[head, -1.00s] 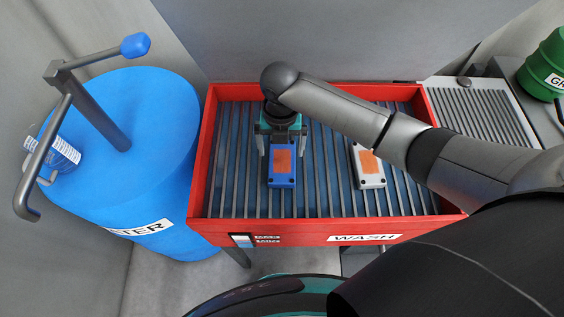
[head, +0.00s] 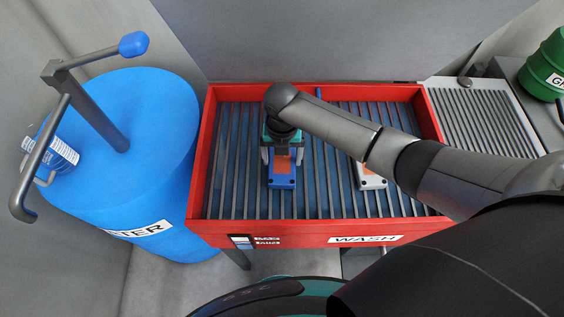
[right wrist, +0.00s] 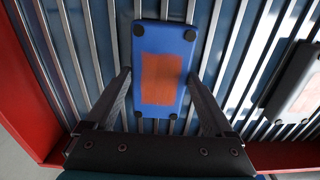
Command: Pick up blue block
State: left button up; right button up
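The blue block (head: 283,182) has an orange patch on top and lies on the slatted floor of the red wash tray (head: 209,130). My right gripper (head: 283,158) is over the block's far part, its fingers on either side. In the right wrist view the blue block (right wrist: 166,65) lies between the two open fingers of the right gripper (right wrist: 160,85), with a gap on each side. Part of the block is hidden under the gripper in the head view. My left gripper does not show.
A white block (head: 372,182) with an orange patch lies to the right in the tray, partly hidden by my right arm. A blue water barrel (head: 150,110) with a pump handle stands left. A grey ribbed surface (head: 480,115) and a green container (head: 548,68) are at right.

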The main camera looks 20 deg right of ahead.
jog(key=c, duration=1)
jog(key=shift+w, duration=0.1)
jog(key=shift+c, duration=0.3)
jog(key=shift+r, duration=0.1)
